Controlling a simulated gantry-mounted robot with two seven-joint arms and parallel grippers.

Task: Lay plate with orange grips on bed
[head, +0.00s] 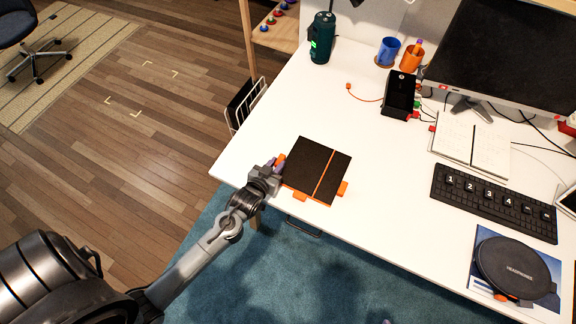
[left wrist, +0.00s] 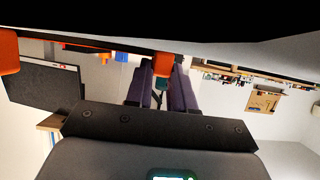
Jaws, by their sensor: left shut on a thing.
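The dark plate with orange grips (head: 312,163) is over the front left part of the white desk; I cannot tell whether it touches the desk. It has an orange stripe across it and orange grips at its edges. My left gripper (head: 277,166) is shut on the orange grip at its left edge. In the left wrist view the grip (left wrist: 162,62) is between the purple fingers of my left gripper (left wrist: 163,82), with the dark plate edge-on above. No bed can be made out. My right gripper is not in view.
The white desk (head: 300,105) is clear behind the plate. A green bottle (head: 321,38), phone on a stand (head: 399,92), notebook (head: 470,143), keyboard (head: 492,203) and headphones case (head: 516,266) stand around it.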

